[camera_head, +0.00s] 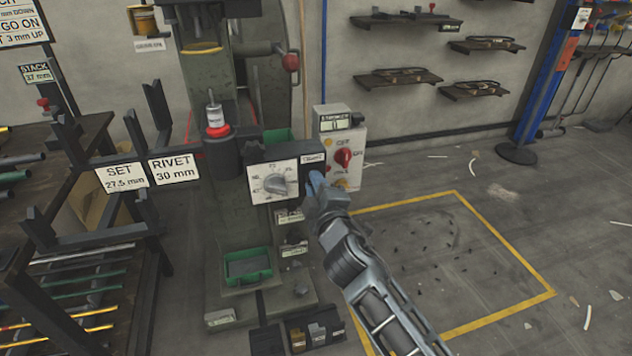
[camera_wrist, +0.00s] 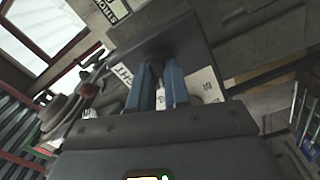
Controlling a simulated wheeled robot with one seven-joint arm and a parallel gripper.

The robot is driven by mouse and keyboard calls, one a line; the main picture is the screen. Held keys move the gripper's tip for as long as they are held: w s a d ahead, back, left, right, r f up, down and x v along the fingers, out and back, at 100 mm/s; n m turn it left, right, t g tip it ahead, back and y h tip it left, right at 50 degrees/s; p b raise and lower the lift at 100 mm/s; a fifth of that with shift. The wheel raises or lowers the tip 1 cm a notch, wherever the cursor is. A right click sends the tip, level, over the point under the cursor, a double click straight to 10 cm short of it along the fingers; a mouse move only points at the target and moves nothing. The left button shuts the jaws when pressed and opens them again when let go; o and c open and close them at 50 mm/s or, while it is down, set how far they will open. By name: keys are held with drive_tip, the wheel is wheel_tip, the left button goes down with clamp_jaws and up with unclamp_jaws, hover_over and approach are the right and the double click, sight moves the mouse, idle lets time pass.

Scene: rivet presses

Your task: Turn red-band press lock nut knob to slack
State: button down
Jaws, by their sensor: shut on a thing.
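The press with the red band (camera_head: 217,131) stands left of centre in the head view. Its dark box carries a white dial plate with a grey dial knob (camera_head: 275,184). My gripper (camera_head: 317,184) is at the right side of this box. In the wrist view its two blue fingers (camera_wrist: 160,80) reach to the dark box face (camera_wrist: 200,45) and are shut on a small dark knob (camera_wrist: 157,55), which looks like the lock nut knob. The fingers hide most of this knob, and its slack or tight marking cannot be read.
A control box (camera_head: 346,155) with a red switch is close behind my gripper. A green tray (camera_head: 247,267) sits on the press base. Signs reading SET 27.5 mm (camera_head: 122,178) and RIVET 30 mm (camera_head: 174,169) are at left. Floor inside the yellow lines is free of large objects.

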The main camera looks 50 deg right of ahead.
drive_tip(key=shift+n+p, duration=0.3)
drive_tip(key=shift+n, duration=0.9)
drive_tip(key=c, duration=1.1)
unclamp_jaws()
drive_tip(key=shift+b+v, duration=0.75)
drive_tip(key=shift+v, duration=3.15)
